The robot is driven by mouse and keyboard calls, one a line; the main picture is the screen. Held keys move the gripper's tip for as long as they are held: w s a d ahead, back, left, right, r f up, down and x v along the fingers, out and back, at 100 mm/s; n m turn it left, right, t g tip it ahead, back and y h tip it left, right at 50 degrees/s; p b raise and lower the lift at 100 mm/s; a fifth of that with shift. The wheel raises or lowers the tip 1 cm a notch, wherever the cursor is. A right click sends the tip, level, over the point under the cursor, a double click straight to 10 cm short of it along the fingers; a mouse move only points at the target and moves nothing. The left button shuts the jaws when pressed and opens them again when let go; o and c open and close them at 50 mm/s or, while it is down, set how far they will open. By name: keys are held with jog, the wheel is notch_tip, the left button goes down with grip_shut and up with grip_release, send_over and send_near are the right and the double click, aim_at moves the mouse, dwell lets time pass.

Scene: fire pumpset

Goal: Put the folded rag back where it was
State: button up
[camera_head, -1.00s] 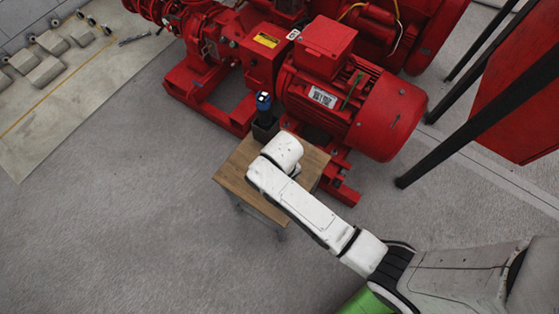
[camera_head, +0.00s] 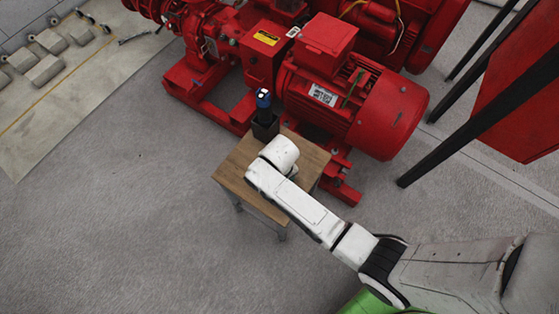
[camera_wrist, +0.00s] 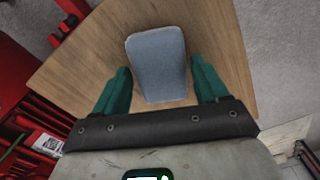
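The folded rag (camera_wrist: 158,62) is a grey-blue, rounded slab on the wooden table (camera_wrist: 225,65). My gripper (camera_wrist: 163,84) has two teal fingers, one on each side of the rag's near part. The fingers are spread, with wood showing between each finger and the rag, so it is open and not holding it. I cannot tell the fingertips' exact height over the table. In the head view, the table (camera_head: 236,172) shows under my white arm, which hides the rag and my gripper.
A black holder with a blue-topped tool (camera_head: 263,100) stands at the table's far edge. The red motor and pump set (camera_head: 385,115) is close behind and right. A black post (camera_head: 460,125) and red panel (camera_head: 520,110) stand right. Floor left of the table is clear.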

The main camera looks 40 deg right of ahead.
jog(key=shift+o, duration=1.4)
jog(key=shift+r, duration=0.1)
notch_tip(320, 180, up, 12)
jog(key=p, duration=0.2)
jog(key=s+d+r, duration=0.3)
jog(key=s+d, duration=0.1)
jog(key=s, duration=0.4)
jog(key=s+d+r+t, duration=0.1)
jog(key=s+d+r, duration=0.2)
jog(key=s, duration=0.5)
jog(key=shift+d+r, duration=0.4)
jog(key=shift+r, duration=0.2)
jog(key=shift+s, duration=0.1)
